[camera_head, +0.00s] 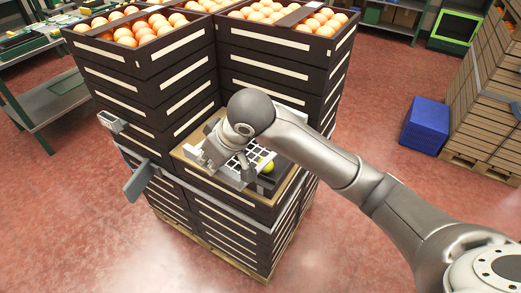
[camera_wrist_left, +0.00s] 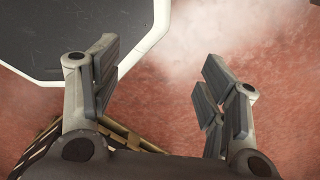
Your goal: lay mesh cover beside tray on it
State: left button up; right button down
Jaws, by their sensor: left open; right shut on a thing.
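My right gripper (camera_head: 228,165) reaches in from the right over a board on the crate stack and is shut on the white mesh cover (camera_head: 254,155). The cover is a grid, partly hidden by my gripper and wrist. It shows above the left part of a dark tray (camera_head: 284,171); I cannot tell whether it touches the tray. A yellow-green fruit (camera_head: 266,166) shows at the tray, right of the grid. My left gripper (camera_wrist_left: 160,88) is open and empty in the left wrist view, above the red floor, and I cannot make it out in the head view.
Tall dark crates filled with oranges (camera_head: 140,32) stand behind the board (camera_head: 188,152). A grey plate (camera_head: 138,181) and a small grey device (camera_head: 111,121) stick out at the stack's left. Blue crates (camera_head: 425,124) stand at the right. Red floor is free around the stack.

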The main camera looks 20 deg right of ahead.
jog(key=shift+n+y, duration=0.3)
jog(key=shift+n, duration=0.4)
jog(key=w+d+f, duration=0.1)
jog(key=d, duration=0.1)
jog(key=w+d+f+p, duration=0.1)
jog(key=w, duration=0.1)
jog(key=w+d+f+p, duration=0.1)
jog(key=d, duration=0.1)
jog(key=shift+w+d+f, duration=0.15)
jog(key=shift+d, duration=0.2)
jog(key=d+f+p, duration=0.1)
jog(key=f, duration=0.2)
jog(key=w+d+f, duration=0.1)
jog(key=d+f, duration=0.1)
jog(key=f, duration=0.1)
jog(key=w+d+f+p, duration=0.1)
jog(key=f, duration=0.2)
jog(key=shift+w+d+p, duration=0.15)
jog(key=shift+d+p, duration=0.15)
pick_arm(q)
jog(key=r, duration=0.4)
jog(key=shift+w+a+r, duration=0.2)
jog(key=shift+w+a, duration=0.15)
pick_arm(e)
jog(key=shift+f, duration=0.15)
jog(key=shift+f, duration=0.1)
